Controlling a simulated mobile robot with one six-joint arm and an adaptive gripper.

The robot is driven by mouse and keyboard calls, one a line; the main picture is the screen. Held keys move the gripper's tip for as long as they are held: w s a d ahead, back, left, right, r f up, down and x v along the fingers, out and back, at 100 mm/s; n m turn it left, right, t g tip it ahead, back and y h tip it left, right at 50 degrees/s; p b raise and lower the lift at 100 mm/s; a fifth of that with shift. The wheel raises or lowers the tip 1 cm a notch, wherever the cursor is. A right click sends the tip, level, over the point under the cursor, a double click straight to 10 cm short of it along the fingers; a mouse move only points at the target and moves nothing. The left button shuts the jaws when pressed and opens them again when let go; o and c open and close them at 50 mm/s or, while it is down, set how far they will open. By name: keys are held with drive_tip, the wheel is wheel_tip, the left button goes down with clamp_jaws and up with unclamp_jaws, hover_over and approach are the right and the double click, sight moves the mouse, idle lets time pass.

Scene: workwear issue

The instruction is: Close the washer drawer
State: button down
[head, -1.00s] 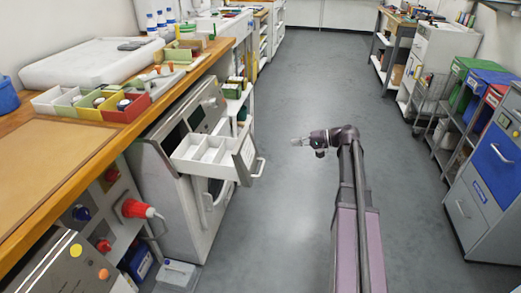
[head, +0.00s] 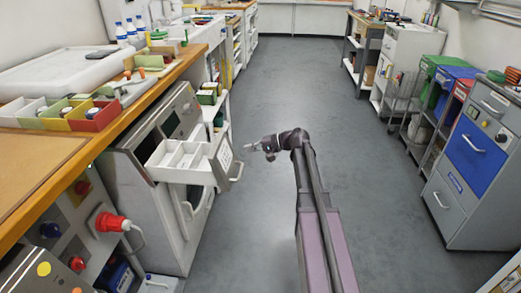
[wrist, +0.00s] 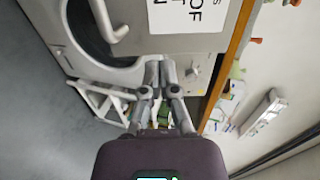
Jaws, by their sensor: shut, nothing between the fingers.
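The drawer front carries a printed label and a bar handle (head: 238,174). My gripper (head: 250,147) is shut and empty, just right of the drawer front in the head view, with a small gap showing. In the wrist view my closed fingers (wrist: 160,64) point at a grey panel with a white printed sign (wrist: 187,14). A dark round door opening (wrist: 86,35) lies left of it. Contact cannot be told.
The counter (head: 60,172) above the washer holds coloured bins (head: 92,118) and a white tray. A red plug (head: 110,222) juts out at lower left. The grey floor of the aisle (head: 300,80) is clear. Cabinets (head: 470,165) and shelves line the right side.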

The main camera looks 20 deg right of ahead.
sight(232, 151)
drive_tip(key=shift+b+x, duration=0.5)
drive_tip(key=shift+x, duration=1.9)
